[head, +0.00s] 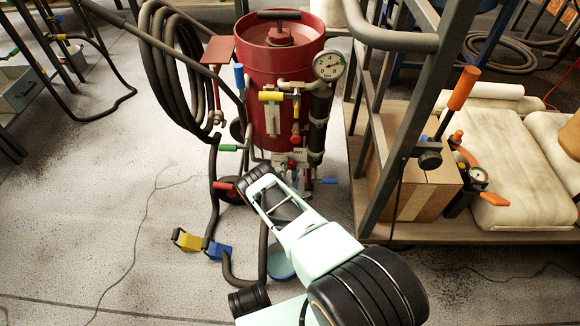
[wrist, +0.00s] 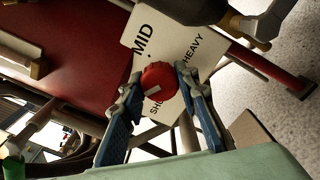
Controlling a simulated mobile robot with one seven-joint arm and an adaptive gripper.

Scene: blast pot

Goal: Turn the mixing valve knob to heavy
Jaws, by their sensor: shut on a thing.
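The red mixing valve knob (wrist: 160,76) is in the middle of the wrist view, with a light mark on its face. It sits in front of a white label plate (wrist: 205,38) reading MID and HEAVY, plus a partly hidden word starting with SH. I cannot tell which word the mark points to. My gripper (wrist: 157,82) has one finger on each side of the knob and is shut on it. In the head view my gripper (head: 262,180) reaches the lower front of the red blast pot (head: 258,95); the knob cannot be made out there.
Valves with a yellow handle (head: 270,96) and a gauge (head: 328,65) sit above my gripper. A green handle (head: 228,148) and black hoses (head: 212,190) are at the left. A metal rack (head: 370,225) with a cardboard box stands close on the right. Open floor lies left.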

